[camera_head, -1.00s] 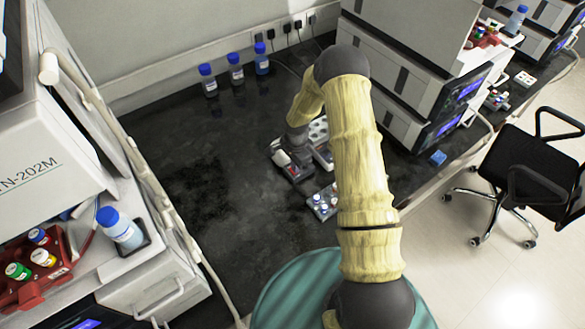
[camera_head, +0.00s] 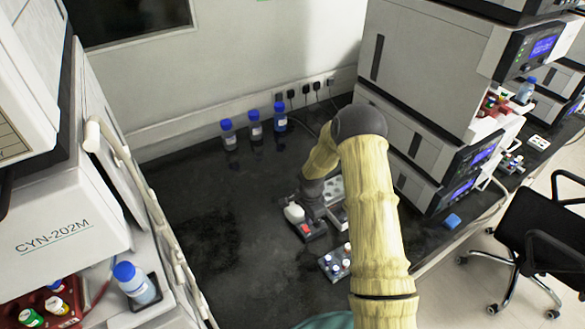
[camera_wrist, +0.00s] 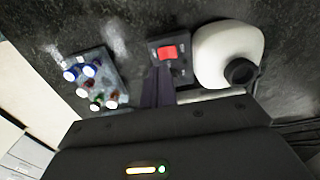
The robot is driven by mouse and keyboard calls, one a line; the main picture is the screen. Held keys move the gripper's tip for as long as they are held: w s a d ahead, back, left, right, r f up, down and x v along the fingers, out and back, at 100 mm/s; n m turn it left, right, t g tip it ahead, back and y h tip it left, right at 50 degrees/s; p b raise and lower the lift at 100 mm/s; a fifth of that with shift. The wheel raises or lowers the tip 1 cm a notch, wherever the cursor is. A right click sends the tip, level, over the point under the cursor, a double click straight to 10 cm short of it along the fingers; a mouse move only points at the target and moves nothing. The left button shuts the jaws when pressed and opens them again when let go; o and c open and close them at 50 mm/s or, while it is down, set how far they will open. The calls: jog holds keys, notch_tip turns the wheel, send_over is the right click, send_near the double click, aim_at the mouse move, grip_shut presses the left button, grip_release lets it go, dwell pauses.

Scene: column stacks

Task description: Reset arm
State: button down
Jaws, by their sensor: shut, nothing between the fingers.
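My gripper (camera_wrist: 157,85) is shut and empty, its dark fingers pointing down at the bench beside a small dark device (camera_wrist: 183,68) with a red top. In the head view my arm reaches over the bench, and the fingers are hard to make out behind my grey wrist. The same device (camera_head: 316,232) shows just below my wrist there, with a white rounded part (camera_head: 294,213). That white part with a dark round end (camera_wrist: 228,50) is also in the wrist view. Whether the fingers touch the device cannot be told.
A small rack of capped vials (camera_wrist: 95,80) stands left of the fingers; it shows near my arm (camera_head: 335,262). Blue-capped bottles (camera_head: 254,127) line the back wall. Stacked instruments (camera_head: 440,70) stand right, a CYN-202M machine (camera_head: 60,215) left. The bench middle-left is clear.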

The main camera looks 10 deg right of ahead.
jog(key=s+r+n+t, duration=0.1)
jog(key=s+r+n, duration=0.3)
jog(key=r, duration=0.5)
jog(key=s+r+n, duration=0.3)
jog(key=s+r, duration=0.2)
jog(key=r, duration=0.4)
jog(key=s+r+n+t, duration=0.1)
jog(key=s+r+n, duration=0.5)
jog(key=s, duration=0.7)
notch_tip(320, 180, up, 2)
jog(key=shift+r+n+t, duration=0.2)
jog(key=shift+n+t, duration=0.1)
jog(key=shift+s+a, duration=0.1)
jog(key=shift+s, duration=0.05)
